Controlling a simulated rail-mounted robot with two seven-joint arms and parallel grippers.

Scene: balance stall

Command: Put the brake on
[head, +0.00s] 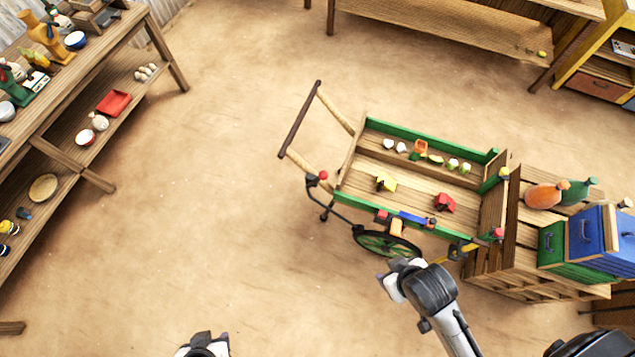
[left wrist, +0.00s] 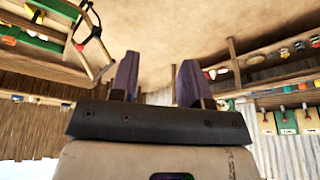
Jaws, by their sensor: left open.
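A wooden cart with green rims (head: 365,197) stands right of the middle in the head view, its handle bar (head: 300,120) toward the left. A dark lever with a red knob (head: 323,175) sits at the cart's near handle end, close to the green wheel (head: 385,244). The cart also shows at the upper left of the left wrist view (left wrist: 45,40). My left gripper (head: 206,339) is at the bottom edge, apart from the cart and lever. Its dark fingers (left wrist: 158,82) are open and empty. My right arm's end (head: 390,286) is near the wheel; its fingers are not clear.
Small blocks lie in the cart. A crate stand (head: 490,285) with bottles and a blue box (head: 590,235) adjoins its right end. Shelves (head: 90,80) with goods line the left, and a wooden bench (head: 440,27) stands behind. The sandy floor between is clear.

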